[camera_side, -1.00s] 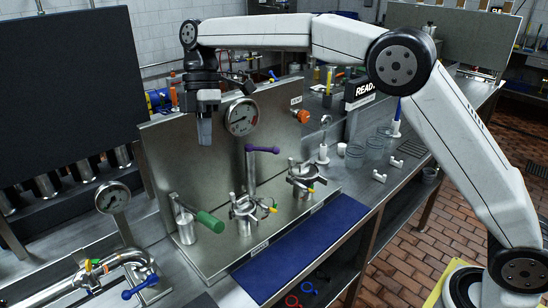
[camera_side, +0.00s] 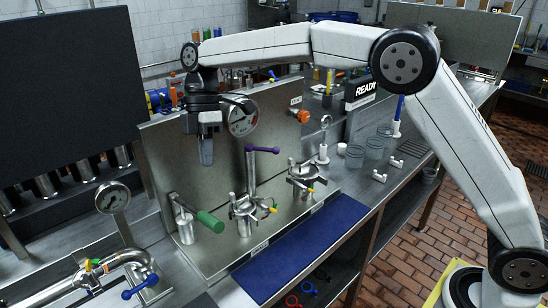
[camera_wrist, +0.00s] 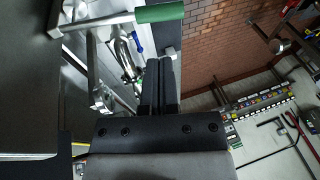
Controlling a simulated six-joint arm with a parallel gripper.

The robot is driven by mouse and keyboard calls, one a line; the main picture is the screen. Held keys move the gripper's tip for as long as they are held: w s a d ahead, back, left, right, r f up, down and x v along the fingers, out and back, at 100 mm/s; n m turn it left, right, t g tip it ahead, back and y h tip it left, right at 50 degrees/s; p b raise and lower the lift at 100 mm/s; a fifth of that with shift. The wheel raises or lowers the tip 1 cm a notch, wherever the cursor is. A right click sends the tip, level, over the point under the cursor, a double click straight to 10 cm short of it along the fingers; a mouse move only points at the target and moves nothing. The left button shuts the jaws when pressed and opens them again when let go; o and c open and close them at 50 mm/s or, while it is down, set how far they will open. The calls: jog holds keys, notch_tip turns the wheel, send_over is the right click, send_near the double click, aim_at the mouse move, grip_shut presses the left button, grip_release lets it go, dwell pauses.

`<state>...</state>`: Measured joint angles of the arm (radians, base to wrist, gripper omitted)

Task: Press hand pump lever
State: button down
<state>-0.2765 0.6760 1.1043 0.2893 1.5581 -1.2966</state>
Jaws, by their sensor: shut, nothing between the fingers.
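The hand pump has a lever with a green handle (camera_side: 210,222) that points right and slightly down, above a steel cylinder (camera_side: 186,232) at the lower left of the metal panel. The green handle also shows at the top of the wrist view (camera_wrist: 160,13), with its metal rod running left. My gripper (camera_side: 206,162) is shut and empty. It points down in front of the panel, well above the green handle and apart from it. In the wrist view my closed fingers (camera_wrist: 160,65) appear below the handle in the picture.
A pressure gauge (camera_side: 241,116) is close to the right of my gripper. A purple-handled valve (camera_side: 262,149) and two steel clamp fittings (camera_side: 246,208) stand right of the pump. A blue mat (camera_side: 300,250) lies in front. Pipework with a blue handle (camera_side: 140,286) is at lower left.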

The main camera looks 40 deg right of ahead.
aim_at(210, 216)
jog(key=x, duration=1)
jog(key=shift+f, duration=0.1)
jog(key=shift+s+f+t, duration=0.3)
jog(key=shift+f+t, duration=0.15)
jog(key=shift+f, duration=0.3)
jog(key=shift+s+f+t, duration=0.3)
jog(key=shift+f+t, duration=0.1)
jog(key=shift+f, duration=0.3)
jog(key=shift+s+f+t, duration=0.25)
jog(key=shift+f+t, duration=0.2)
jog(key=shift+f, duration=0.3)
jog(key=shift+s+f, duration=0.2)
jog(key=shift+f, duration=0.55)
jog(key=shift+s+f, duration=0.15)
jog(key=shift+f, duration=0.6)
jog(key=shift+r, duration=0.1)
jog(key=v, duration=1.4)
jog(key=shift+s+r+t, duration=0.3)
jog(key=shift+s+r, duration=0.15)
